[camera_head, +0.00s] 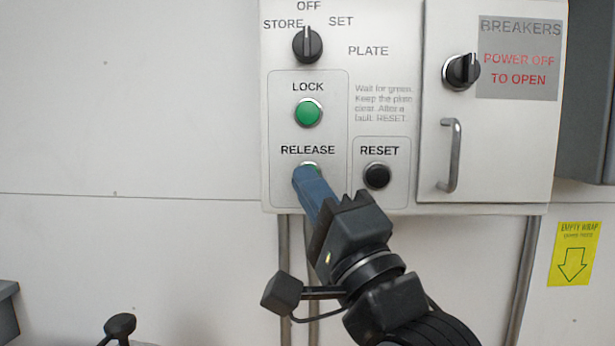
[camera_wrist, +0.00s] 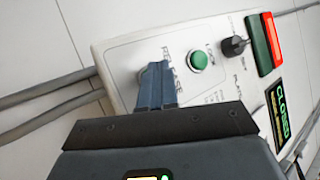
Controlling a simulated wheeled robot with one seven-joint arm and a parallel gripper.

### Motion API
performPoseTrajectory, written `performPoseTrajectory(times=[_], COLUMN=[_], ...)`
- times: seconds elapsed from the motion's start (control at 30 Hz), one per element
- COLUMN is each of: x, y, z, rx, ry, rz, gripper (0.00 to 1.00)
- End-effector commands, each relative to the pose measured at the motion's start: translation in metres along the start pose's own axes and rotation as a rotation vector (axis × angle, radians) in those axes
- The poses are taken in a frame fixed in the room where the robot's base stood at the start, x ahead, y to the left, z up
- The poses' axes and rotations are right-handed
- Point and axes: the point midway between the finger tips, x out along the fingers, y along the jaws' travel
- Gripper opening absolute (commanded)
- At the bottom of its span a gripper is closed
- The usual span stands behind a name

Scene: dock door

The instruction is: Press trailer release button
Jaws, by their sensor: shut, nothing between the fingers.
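The RELEASE button (camera_head: 311,165) is on the white control panel (camera_head: 275,140), under its RELEASE label. Only a sliver of its rim and green face shows behind my gripper (camera_head: 303,172). My gripper's blue fingers are shut, with nothing between them, and their tips overlap the button in the head view. I cannot tell whether they touch it. In the wrist view the blue fingers (camera_wrist: 155,82) also cover most of the RELEASE button, while a green LOCK button (camera_wrist: 198,61) shows to their right.
The head view shows the LOCK button (camera_head: 308,112) above, the black RESET button (camera_head: 377,176) to the right and a selector knob (camera_head: 308,45) on top. A breaker door with a handle (camera_head: 450,155) is further right. A lit display (camera_wrist: 281,115) reads CLOSED in the wrist view.

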Motion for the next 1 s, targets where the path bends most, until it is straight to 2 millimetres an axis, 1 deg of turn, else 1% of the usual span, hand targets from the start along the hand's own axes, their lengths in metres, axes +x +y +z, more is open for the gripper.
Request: performPoseTrajectory(times=[0.43,0.8,1.0], x=[0.000,-0.010,-0.011], y=[0.000,-0.008,-0.008], z=[-0.001,0.007,0.007], rx=[-0.001,-0.001,-0.001], ry=[0.001,0.001,0.001], rz=[0.000,0.001,0.000], gripper=[0.00,0.00,0.00])
